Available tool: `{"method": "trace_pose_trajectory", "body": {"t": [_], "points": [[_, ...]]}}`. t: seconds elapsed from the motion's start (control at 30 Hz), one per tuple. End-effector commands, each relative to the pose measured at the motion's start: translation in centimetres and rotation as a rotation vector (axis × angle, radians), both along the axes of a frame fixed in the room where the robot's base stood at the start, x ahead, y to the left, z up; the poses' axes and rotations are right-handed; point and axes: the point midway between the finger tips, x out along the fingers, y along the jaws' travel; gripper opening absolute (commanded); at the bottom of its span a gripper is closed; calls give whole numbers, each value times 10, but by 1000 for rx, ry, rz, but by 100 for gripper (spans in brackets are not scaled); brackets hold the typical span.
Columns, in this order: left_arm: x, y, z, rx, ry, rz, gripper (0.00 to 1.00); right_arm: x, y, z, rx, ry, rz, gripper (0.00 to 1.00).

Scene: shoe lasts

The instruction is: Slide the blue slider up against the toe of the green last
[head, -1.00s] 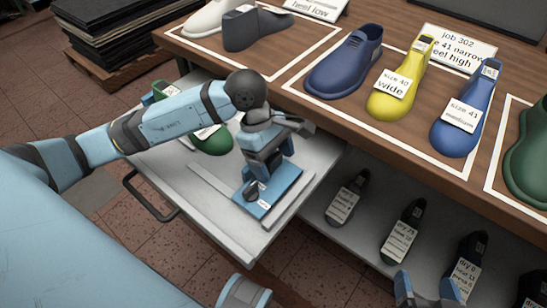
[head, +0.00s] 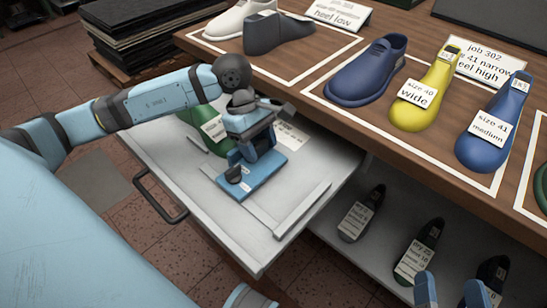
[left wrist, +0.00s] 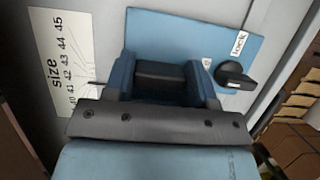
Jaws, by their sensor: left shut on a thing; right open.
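The blue slider (head: 262,180) is a flat plate with a dark lock knob, lying on the drawer's grey surface. In the left wrist view its plate (left wrist: 190,28) shows with the black knob (left wrist: 236,76) labelled lock. My left gripper (head: 256,152) is over the slider, shut on its raised dark grip (left wrist: 160,74). The green last (head: 192,116) lies just beyond the slider, a white label on it, partly hidden by my left arm. I cannot tell whether slider and last touch. My right gripper (head: 452,292) is open and empty at the bottom right.
The slider sits in a pulled-out grey drawer (head: 150,163) with raised rails (head: 300,210). A white size scale (left wrist: 62,62) lies beside the slider. The wooden bench (head: 290,68) above holds several lasts. A lower shelf (head: 385,250) holds dark, labelled lasts.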

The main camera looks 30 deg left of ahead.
Motion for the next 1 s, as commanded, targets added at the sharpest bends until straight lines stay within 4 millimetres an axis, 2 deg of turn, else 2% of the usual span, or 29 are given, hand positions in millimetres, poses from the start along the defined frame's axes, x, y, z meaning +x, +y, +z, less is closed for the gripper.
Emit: {"method": "trace_pose_trajectory", "body": {"t": [0.3,0.33,0.4,0.43,0.77,0.87,1.0], "points": [[0,3,0,1,0,1,8,0,0,1,4,-5,1,87],[0,3,0,1,0,1,56,0,0,1,3,-4,1,87],[0,3,0,1,0,1,72,0,0,1,3,-4,1,87],[0,3,0,1,0,1,77,0,0,1,3,-4,1,87],[1,3,3,1,-1,0,77,0,0,2,0,-3,0,87],[1,7,14,2,-2,1,77,0,-1,3,-7,3,0,87],[3,18,40,2,-5,3,77,0,-4,-3,-34,40,-7,87]]}}
